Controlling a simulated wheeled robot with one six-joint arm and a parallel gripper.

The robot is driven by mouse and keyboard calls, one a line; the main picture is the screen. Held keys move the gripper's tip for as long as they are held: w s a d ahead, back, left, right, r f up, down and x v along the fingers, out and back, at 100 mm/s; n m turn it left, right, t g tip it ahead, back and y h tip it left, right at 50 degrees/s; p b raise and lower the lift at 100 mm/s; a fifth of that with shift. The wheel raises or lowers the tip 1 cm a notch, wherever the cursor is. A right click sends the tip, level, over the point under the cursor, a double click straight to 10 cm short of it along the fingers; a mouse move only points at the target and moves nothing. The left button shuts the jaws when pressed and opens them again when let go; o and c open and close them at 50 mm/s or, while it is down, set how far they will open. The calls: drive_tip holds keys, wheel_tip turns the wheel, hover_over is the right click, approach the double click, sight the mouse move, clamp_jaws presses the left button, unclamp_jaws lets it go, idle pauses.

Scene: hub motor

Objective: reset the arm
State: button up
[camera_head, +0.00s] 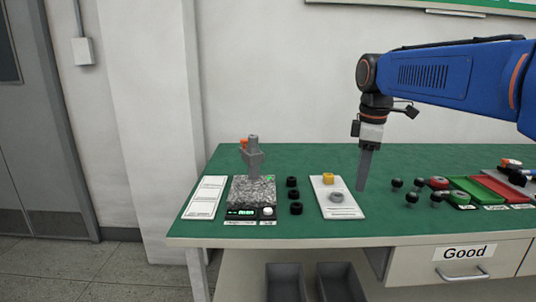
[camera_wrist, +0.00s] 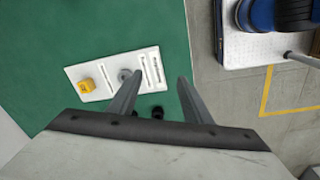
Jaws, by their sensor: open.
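My blue arm reaches in from the right in the head view. My gripper (camera_head: 363,180) points straight down above the green table, just right of a white tray (camera_head: 345,211). In the wrist view my gripper (camera_wrist: 160,76) shows two grey fingers spread apart with nothing held between them. The tray (camera_wrist: 151,62) also shows there, with a yellow part (camera_wrist: 87,86) and a grey ring (camera_wrist: 124,75) on it, the ring close to the left finger. In the head view the yellow part (camera_head: 328,178) and the grey ring (camera_head: 337,197) sit on the tray.
A grey fixture on a granite block (camera_head: 252,191) stands left, beside a white card (camera_head: 205,198). Several black rings (camera_head: 292,194) lie between block and tray. Black knobs (camera_head: 411,198), a green tray (camera_head: 476,190) and a red tray (camera_head: 503,188) are right. Grey bins (camera_head: 285,282) stand below.

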drive_tip(key=s+d+f+m+t, duration=0.2)
drive_tip(key=s+f+m, duration=0.5)
drive_tip(key=s, duration=0.5)
drive_tip(key=s+d+f+m+t, duration=0.1)
drive_tip(key=s+f+m, duration=0.5)
drive_tip(key=s+f, duration=0.6)
drive_tip(key=shift+s+d+m+t, duration=0.4)
drive_tip(key=shift+s+d, duration=0.3)
drive_tip(key=shift+d, duration=0.1)
